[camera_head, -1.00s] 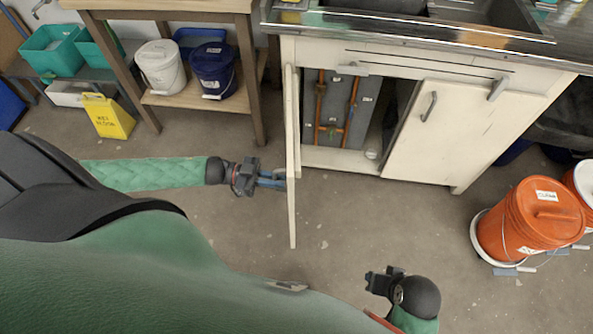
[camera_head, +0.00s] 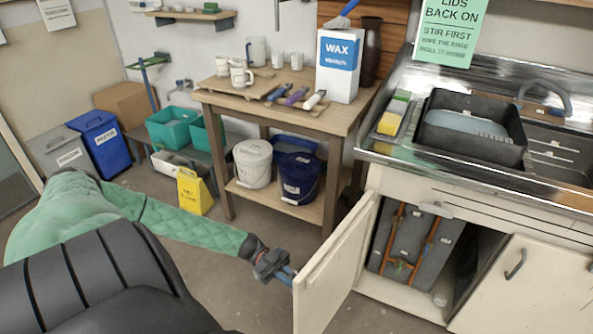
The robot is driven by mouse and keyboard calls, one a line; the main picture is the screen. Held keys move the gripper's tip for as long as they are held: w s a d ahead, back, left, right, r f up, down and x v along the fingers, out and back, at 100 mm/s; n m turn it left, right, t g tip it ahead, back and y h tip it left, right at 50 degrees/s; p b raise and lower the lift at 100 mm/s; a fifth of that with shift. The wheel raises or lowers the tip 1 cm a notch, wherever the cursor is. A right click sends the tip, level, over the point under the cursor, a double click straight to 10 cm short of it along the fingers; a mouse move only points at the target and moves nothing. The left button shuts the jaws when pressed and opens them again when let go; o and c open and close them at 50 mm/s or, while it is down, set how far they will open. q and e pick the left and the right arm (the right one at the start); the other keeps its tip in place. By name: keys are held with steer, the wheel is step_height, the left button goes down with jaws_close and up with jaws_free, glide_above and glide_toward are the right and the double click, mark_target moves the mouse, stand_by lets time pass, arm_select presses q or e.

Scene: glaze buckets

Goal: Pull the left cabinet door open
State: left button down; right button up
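The left cabinet door (camera_head: 338,268) is a cream panel under the sink. It stands swung wide open, sticking out toward me from its hinge side. My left gripper (camera_head: 288,274) is at the outer face of this door, near its free edge, with its blue fingers reaching the panel. The door's handle is hidden or too small to make out, so I cannot tell whether the fingers are closed on it. My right gripper is out of view.
The right cabinet door (camera_head: 530,290) is shut, with a grey handle. A wooden table (camera_head: 222,103) with a wax box (camera_head: 337,68) stands left of the cabinet, buckets on its lower shelf. A yellow floor sign (camera_head: 194,192) stands near my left arm. The sink counter holds a black basin (camera_head: 472,130).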

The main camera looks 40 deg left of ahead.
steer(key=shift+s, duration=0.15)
arm_select(q)
steer(key=c, duration=1.8)
jaws_free()
